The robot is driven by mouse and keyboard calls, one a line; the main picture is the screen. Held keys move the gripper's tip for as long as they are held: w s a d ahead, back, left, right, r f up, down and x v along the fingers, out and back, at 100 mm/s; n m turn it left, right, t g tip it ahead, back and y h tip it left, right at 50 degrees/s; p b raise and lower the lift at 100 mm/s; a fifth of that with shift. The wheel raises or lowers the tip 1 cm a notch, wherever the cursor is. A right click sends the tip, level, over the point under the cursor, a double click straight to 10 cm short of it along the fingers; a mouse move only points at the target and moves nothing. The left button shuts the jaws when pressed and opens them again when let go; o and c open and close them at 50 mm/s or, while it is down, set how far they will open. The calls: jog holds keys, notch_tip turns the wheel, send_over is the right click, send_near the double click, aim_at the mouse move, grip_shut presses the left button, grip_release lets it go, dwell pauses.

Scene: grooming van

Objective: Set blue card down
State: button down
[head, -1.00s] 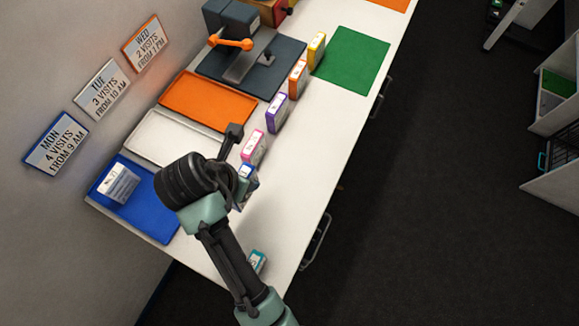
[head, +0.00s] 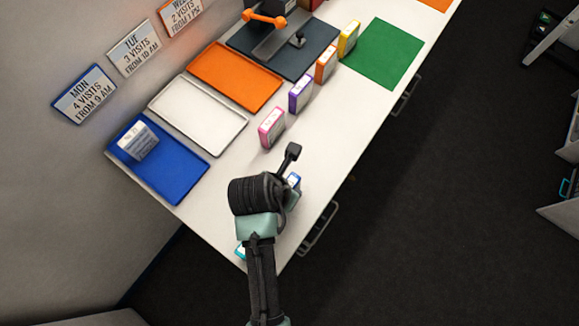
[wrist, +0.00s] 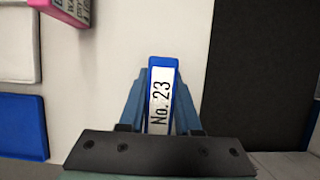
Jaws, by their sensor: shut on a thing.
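The blue card (wrist: 162,95) is a thin blue block with a white label reading "No. 23". In the wrist view it stands between the two blue fingers of my gripper (wrist: 161,100), which is shut on it. In the head view only a small part of the blue card (head: 294,180) shows beside my dark wrist, over the white counter near its front edge. The fingers are mostly hidden there. I cannot tell whether the card touches the counter.
A blue tray (head: 177,174) holds a white-labelled block (head: 138,141). Beyond are a white tray (head: 200,110) and an orange tray (head: 236,77). Pink (head: 271,127), purple (head: 300,95), orange (head: 326,64) and yellow (head: 349,39) cards stand in a row. A teal card (head: 241,251) is partly hidden by my arm.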

jog(key=shift+f, duration=1.3)
jog(key=c, duration=0.6)
grip_release()
jog(key=shift+f, duration=0.15)
